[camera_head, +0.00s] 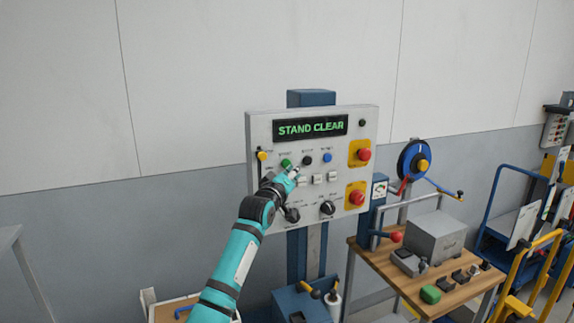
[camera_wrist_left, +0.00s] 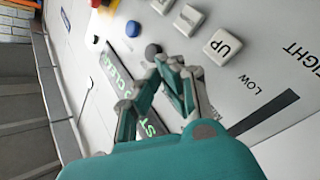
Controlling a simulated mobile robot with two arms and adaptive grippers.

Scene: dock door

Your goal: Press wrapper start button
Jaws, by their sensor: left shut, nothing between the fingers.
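The wrapper control panel (camera_head: 315,184) stands on a blue post, with a display (camera_head: 311,127) reading STAND CLEAR in green. Its upper button row holds a green button (camera_head: 286,163), a black button (camera_head: 307,160) and a blue button (camera_head: 327,157). My left gripper (camera_head: 293,174) is shut and empty, close to the panel face just below the green button. I cannot tell whether it touches anything. In the left wrist view the shut fingertips (camera_wrist_left: 174,64) lie beside the black button (camera_wrist_left: 152,50); the green button is not visible there. My right gripper is not in view.
Red stop buttons (camera_head: 364,154) sit on yellow plates at the panel's right. White buttons (camera_head: 317,178) and black knobs (camera_head: 328,208) lie below the upper row. A wooden bench (camera_head: 448,294) with a grey box stands at right. Yellow and blue carts stand farther right.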

